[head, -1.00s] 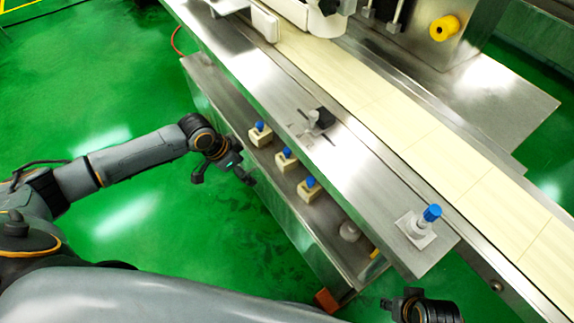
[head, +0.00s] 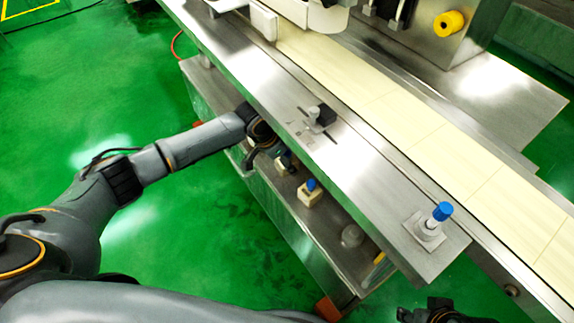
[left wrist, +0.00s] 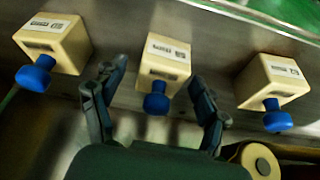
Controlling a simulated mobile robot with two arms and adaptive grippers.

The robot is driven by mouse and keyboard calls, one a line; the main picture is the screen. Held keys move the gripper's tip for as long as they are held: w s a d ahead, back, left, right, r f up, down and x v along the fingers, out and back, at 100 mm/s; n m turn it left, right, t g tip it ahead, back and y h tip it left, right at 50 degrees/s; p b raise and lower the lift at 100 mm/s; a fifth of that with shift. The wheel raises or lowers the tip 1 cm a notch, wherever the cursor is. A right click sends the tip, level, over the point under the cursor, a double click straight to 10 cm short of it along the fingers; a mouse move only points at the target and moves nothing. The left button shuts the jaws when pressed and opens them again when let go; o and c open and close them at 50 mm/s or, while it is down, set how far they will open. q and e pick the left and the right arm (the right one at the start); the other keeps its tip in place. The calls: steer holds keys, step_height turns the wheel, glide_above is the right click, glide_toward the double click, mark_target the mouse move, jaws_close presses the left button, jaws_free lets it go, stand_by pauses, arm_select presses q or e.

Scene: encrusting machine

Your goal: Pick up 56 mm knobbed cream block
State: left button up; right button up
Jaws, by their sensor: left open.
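Three cream blocks with blue knobs stand in a row in the left wrist view: a left block (left wrist: 62,40), a middle block (left wrist: 165,62) and a right block (left wrist: 272,82). Each has a white label too small for me to read surely, so I cannot tell which is 56 mm. My left gripper (left wrist: 158,78) is open, its fingers on either side of the middle block, with gaps visible. In the head view two blocks show on the lower shelf, one (head: 310,195) clear and one (head: 285,163) partly covered by my left arm. My right gripper (head: 440,312) is at the bottom edge.
The steel upper ledge (head: 375,185) overhangs the lower shelf (head: 335,245). A pale round knob (head: 352,236) is on the shelf right of the blocks. A blue-topped fitting (head: 432,228) stands on the ledge. A cream cylinder (left wrist: 258,163) is at lower right in the wrist view.

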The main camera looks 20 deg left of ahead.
arm_select(q)
steer(key=shift+x, duration=0.9)
steer(key=shift+r, duration=0.1)
steer(key=shift+c, duration=0.4)
steer(key=c, duration=1.2)
steer(key=shift+r, duration=0.1)
